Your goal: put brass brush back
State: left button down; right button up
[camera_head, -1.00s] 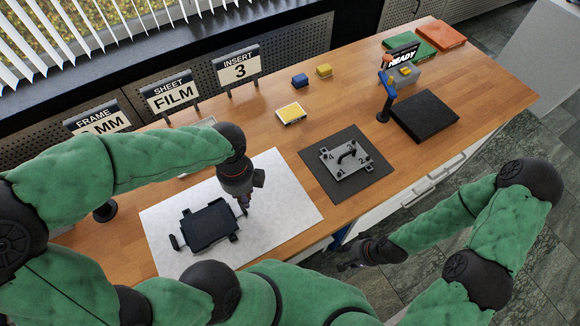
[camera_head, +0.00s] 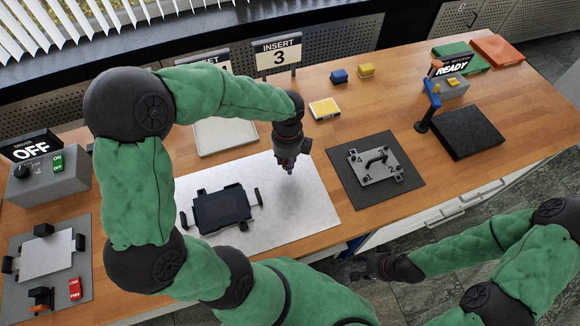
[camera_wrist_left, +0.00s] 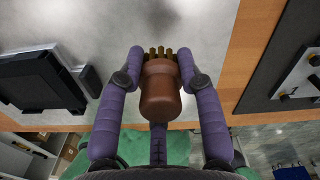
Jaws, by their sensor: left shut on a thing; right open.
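The brass brush (camera_wrist_left: 160,92) shows in the left wrist view as a brown rounded handle with brass bristles at its far end. My left gripper (camera_wrist_left: 161,70) is shut on it, one purple finger on each side. In the head view my left gripper (camera_head: 289,168) hangs above the right part of the white mat (camera_head: 310,205), right of the black frame (camera_head: 221,208); the brush is barely visible there. My right gripper (camera_head: 362,270) is open and empty, low in front of the bench's front edge.
A black block (camera_head: 466,132) and a READY box (camera_head: 452,88) stand farther right. An empty pale tray (camera_head: 225,137) lies behind. An OFF control box (camera_head: 50,180) stands left.

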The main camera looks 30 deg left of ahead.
pick_arm(q)
jog(key=shift+w+f, duration=0.55)
jog(key=shift+f, duration=0.1)
jog(key=shift+w+f+b, duration=0.15)
jog(key=shift+f+b, duration=0.5)
jog(key=shift+f, duration=0.95)
jog(key=shift+f, duration=0.1)
jog(key=shift+f, duration=0.1)
jog(key=c, duration=0.8)
grip_release()
notch_tip(320, 180, up, 12)
jog(key=p, duration=0.3)
jog(key=shift+r+p, duration=0.25)
jog(key=shift+p, duration=0.05)
